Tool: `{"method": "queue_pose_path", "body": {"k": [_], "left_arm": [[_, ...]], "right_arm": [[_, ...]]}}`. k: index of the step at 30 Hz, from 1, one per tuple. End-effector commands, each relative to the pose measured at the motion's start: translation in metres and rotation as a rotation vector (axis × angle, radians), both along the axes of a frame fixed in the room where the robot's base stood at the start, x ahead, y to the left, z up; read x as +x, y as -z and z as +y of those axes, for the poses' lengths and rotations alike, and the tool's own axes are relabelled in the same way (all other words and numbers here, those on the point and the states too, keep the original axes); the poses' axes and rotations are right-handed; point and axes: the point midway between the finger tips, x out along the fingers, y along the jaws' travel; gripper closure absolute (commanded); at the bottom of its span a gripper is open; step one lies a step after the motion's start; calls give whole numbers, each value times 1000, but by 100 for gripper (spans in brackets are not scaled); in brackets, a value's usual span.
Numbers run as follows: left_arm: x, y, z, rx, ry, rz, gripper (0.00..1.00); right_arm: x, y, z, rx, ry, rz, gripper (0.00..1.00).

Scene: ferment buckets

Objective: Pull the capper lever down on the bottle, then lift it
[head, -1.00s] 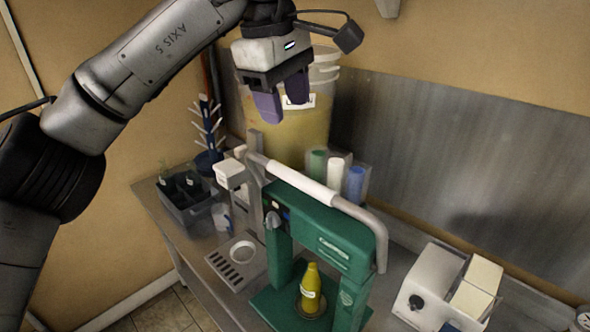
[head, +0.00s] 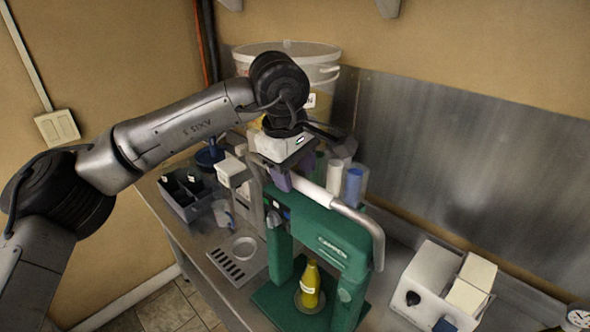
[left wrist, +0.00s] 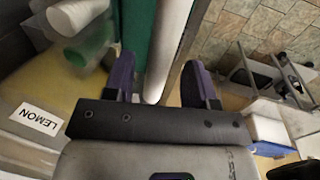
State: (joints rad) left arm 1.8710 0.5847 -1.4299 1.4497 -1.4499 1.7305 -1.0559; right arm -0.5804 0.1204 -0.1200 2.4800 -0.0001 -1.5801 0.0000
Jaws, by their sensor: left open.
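The green capper (head: 340,250) stands on the counter with its lever (head: 358,215) raised across its top. The lever is a grey bar with a white grip sleeve. A yellow bottle (head: 310,282) stands upright on the capper's base, under the head. My left gripper (head: 288,182) is open, pointing down at the left part of the lever. In the left wrist view the white lever sleeve (left wrist: 168,45) appears between the two purple fingers (left wrist: 158,80), apart from both. How deep the lever sits between them is hard to tell. My right gripper is not in view.
A large bucket (head: 325,65) stands behind my left arm; its label reads LEMON in the left wrist view (left wrist: 36,118). Blue (head: 355,185) and white cylinders stand behind the capper. A dark crate (head: 185,195) is at left, a white box device (head: 430,275) at right.

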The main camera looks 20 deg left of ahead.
Motion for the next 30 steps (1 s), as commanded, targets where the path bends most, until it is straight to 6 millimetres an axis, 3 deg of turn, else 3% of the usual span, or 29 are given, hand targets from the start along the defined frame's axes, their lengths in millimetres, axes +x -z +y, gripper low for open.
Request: {"method": "queue_pose_path", "body": {"k": [16,30], "left_arm": [[2,12,-1,-1,0,-1,50],[2,12,-1,0,0,-1,95]], "right_arm": [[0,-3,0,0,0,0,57],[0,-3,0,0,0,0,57]]}}
